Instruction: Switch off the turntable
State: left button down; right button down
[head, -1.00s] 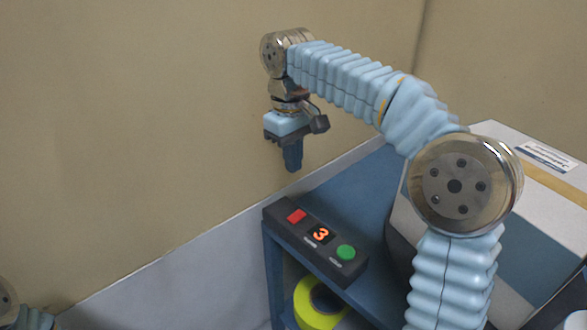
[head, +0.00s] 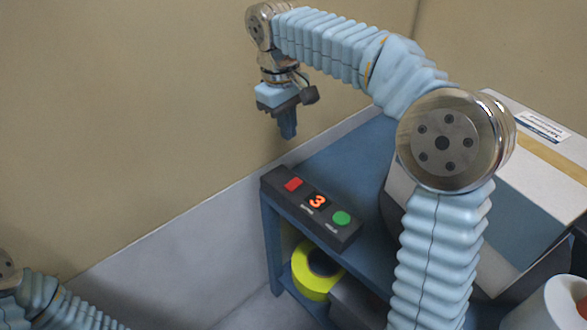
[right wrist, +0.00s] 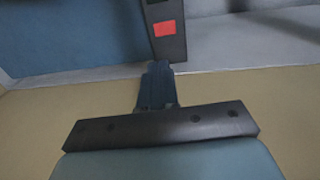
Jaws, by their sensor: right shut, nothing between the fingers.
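A dark control box (head: 330,228) sits on the front edge of a blue shelf unit. It carries a red button (head: 293,185), a display (head: 317,202) with an orange 3, and a green button (head: 341,218). My right gripper (head: 288,134) points down, shut and empty, above and behind the red-button end of the box. In the right wrist view its fingertips (right wrist: 157,66) are close to the end of the box in the picture, and the red button (right wrist: 165,28) shows beyond them. Contact cannot be told. My left gripper is out of view. No turntable is recognisable.
A cardboard box (head: 535,165) stands on the blue shelf top (head: 345,165) at the right. A yellow tape roll (head: 312,282) lies on the shelf below. A white roll (head: 562,302) is at the lower right. The wall runs close behind.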

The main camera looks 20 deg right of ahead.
aim_at(290, 183)
jog(key=f, duration=0.4)
jog(key=d+f+b, duration=0.1)
jog(key=f, duration=0.8)
jog(key=shift+w+d, duration=0.25)
jog(key=shift+d, duration=0.05)
jog(key=shift+f, duration=0.3)
jog(key=shift+b, duration=0.3)
jog(key=shift+s+a, duration=0.25)
jog(key=shift+a, duration=0.45)
jog(key=shift+r, duration=0.15)
